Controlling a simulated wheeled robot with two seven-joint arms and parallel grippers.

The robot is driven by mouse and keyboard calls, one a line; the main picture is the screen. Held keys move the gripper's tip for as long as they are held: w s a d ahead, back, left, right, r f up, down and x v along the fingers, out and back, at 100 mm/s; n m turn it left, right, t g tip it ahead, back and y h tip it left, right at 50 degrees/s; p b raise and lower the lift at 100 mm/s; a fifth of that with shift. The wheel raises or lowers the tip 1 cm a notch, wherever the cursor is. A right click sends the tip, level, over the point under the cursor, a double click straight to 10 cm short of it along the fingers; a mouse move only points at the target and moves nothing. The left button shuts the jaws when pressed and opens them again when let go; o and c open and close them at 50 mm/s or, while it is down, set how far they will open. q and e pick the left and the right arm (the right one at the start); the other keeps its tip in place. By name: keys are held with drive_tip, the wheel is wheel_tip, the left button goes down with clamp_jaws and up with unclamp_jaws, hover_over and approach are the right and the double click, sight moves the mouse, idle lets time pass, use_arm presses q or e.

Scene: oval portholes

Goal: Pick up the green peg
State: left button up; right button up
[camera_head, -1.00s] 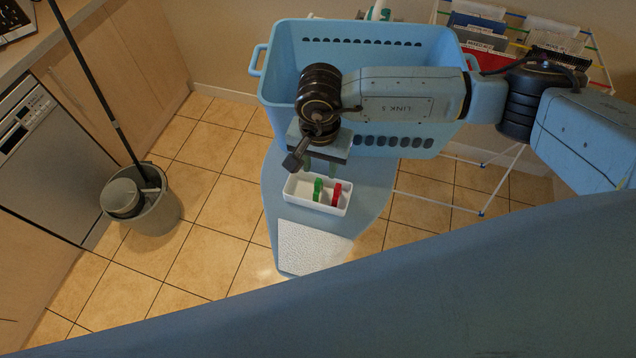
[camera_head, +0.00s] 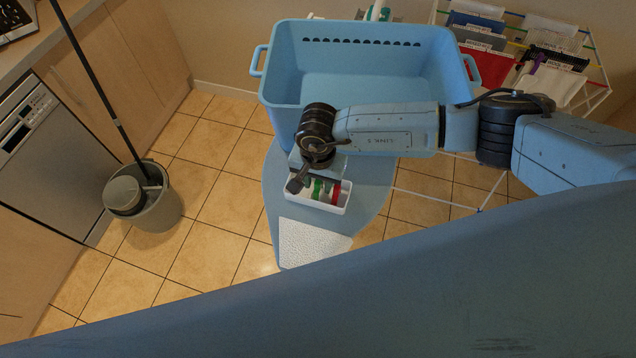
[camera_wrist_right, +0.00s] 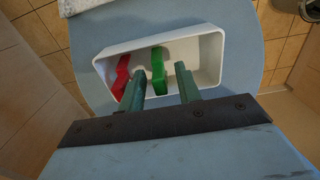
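The green peg (camera_wrist_right: 158,70) stands in a white tray (camera_wrist_right: 208,52) in the right wrist view, between and just beyond the fingertips of my right gripper (camera_wrist_right: 160,82). The gripper is open, with a finger on each side of the peg. I cannot tell whether either finger touches it. The red peg (camera_wrist_right: 121,76) is left of it in the same tray. In the head view the green peg (camera_head: 317,188) and red peg (camera_head: 336,192) show partly under my right gripper, which hides part of the tray (camera_head: 343,210). My left gripper is not in view.
The tray sits on a blue ironing-board-like surface (camera_head: 375,190) with a white textured pad (camera_head: 308,243) nearer me. A large blue basket (camera_head: 365,75) stands behind. A grey bucket (camera_head: 158,215) with a mop is at left; a drying rack (camera_head: 530,55) is at right.

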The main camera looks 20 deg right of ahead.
clamp_jaws()
